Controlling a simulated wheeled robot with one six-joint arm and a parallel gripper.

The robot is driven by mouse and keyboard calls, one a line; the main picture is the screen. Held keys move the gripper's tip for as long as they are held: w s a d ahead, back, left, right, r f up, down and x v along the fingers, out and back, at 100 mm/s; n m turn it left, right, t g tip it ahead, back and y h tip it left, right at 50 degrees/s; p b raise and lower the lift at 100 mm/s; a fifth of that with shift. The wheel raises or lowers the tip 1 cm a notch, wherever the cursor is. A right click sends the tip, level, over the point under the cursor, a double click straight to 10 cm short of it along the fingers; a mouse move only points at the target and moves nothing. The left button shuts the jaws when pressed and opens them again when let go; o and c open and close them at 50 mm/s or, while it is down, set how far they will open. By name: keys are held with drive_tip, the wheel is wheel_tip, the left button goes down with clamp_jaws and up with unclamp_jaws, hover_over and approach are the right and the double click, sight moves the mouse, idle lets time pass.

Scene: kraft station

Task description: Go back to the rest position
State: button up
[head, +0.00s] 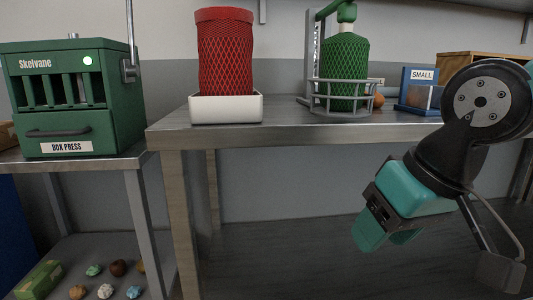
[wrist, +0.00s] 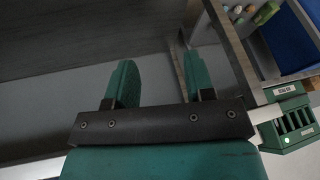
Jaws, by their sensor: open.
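My gripper (head: 388,238) hangs at the lower right of the head view, below the level of the bench top and in front of the bench. Its teal fingers point down and to the left. In the wrist view the two fingers (wrist: 158,85) stand apart with nothing between them. My gripper touches nothing that I can see.
The metal bench (head: 300,132) holds a red mesh roll (head: 225,50) in a white tray (head: 226,108), a green mesh roll (head: 341,75) in a wire holder and a SMALL bin (head: 418,90). A green box press (head: 75,98) stands left. Loose items lie on the lower shelf.

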drive_tip(key=s+f+n+g+y+p, duration=0.1)
drive_tip(key=s+f+n+g+p, duration=0.25)
drive_tip(key=s, duration=0.65)
wheel_tip(320, 180, up, 33)
drive_tip(key=p, duration=3.2)
drive_tip(key=shift+w+d+f, duration=0.15)
drive_tip(key=shift+w, duration=0.25)
drive_tip(key=shift+m, duration=0.25)
drive_tip(key=shift+c, duration=0.5)
